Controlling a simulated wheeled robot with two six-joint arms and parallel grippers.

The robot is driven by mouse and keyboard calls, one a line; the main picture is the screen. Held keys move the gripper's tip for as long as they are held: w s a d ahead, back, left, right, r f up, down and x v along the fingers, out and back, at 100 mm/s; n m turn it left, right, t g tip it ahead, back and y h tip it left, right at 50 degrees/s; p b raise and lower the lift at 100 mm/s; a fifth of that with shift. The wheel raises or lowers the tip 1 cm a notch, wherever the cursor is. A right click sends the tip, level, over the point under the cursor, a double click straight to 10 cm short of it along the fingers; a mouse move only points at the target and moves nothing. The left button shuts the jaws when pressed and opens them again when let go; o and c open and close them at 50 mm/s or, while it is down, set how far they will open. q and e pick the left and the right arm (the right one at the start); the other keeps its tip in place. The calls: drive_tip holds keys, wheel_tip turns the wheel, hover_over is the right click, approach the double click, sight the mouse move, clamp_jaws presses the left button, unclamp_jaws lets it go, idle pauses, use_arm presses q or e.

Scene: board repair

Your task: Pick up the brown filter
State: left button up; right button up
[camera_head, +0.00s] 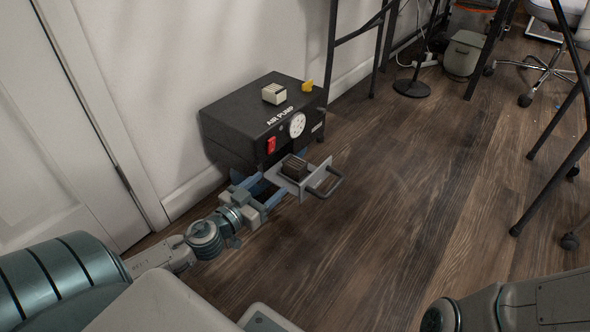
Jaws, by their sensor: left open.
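A dark brown, ribbed filter (294,168) sits in a grey filter drawer (316,176) with a dark handle. The drawer sticks out from the front of the black air pump (228,125). My left gripper (272,186) is open, with its blue fingers low at the pump's front, just left of the drawer and filter. I cannot tell whether a finger touches the drawer. A cream ribbed filter (274,94) lies on top of the pump. Part of my right arm shows at the lower right; its gripper is out of view.
The pump stands on the wooden floor against the white wall (180,70). It has a yellow knob (308,86) on top, and a red switch (271,145) and gauge (297,125) in front. A grey bin (463,54) and chair (545,75) stand farther back. The middle floor is clear.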

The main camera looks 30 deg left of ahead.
sight(290, 167)
use_arm(q)
drive_tip(key=w+p, duration=0.3)
drive_tip(key=w, duration=0.1)
drive_tip(key=w+p, duration=0.3)
drive_tip(key=shift+w+d+r, duration=0.15)
drive_tip(key=shift+w, duration=0.25)
drive_tip(key=shift+w+d+f+p, duration=0.1)
drive_tip(key=shift+w+f+p, duration=0.2)
drive_tip(key=shift+p, duration=0.1)
drive_tip(key=c, duration=0.8)
drive_tip(key=shift+o, duration=0.2)
